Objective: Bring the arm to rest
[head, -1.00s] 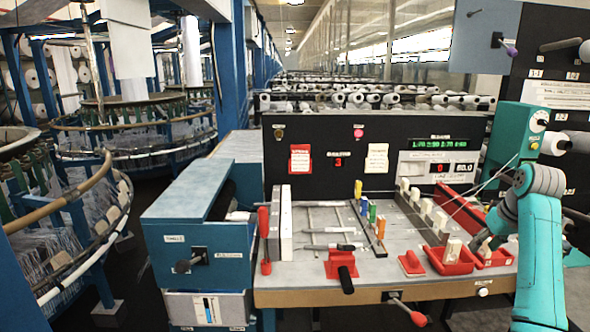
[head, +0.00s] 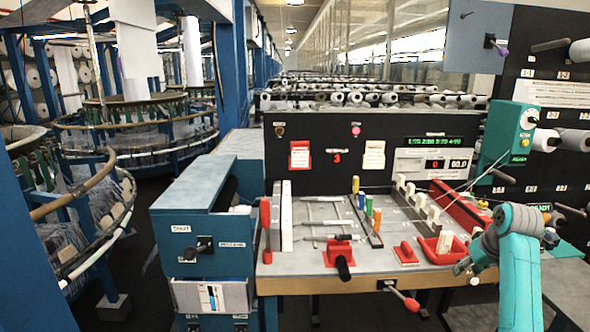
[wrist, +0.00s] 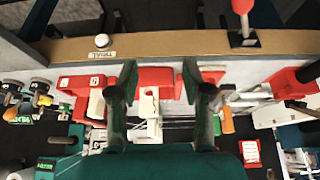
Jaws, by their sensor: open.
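My arm (head: 520,275) is teal with grey joints and stands at the right front of the bench in the head view. My gripper (head: 464,268) is at the bench's front right edge, partly hidden by the wrist. In the wrist view my gripper (wrist: 160,78) has its two dark green fingers spread apart, with nothing gripped. A red tray (wrist: 172,82) with a white block (wrist: 148,104) shows between and beyond the fingers; they look apart from it.
The bench (head: 300,272) holds a red tray (head: 432,252), red-handled tools and coloured pegs (head: 367,206). A red-knobbed lever (head: 408,300) juts from its front. A teal machine (head: 512,135) stands behind right. A blue box (head: 190,215) stands left.

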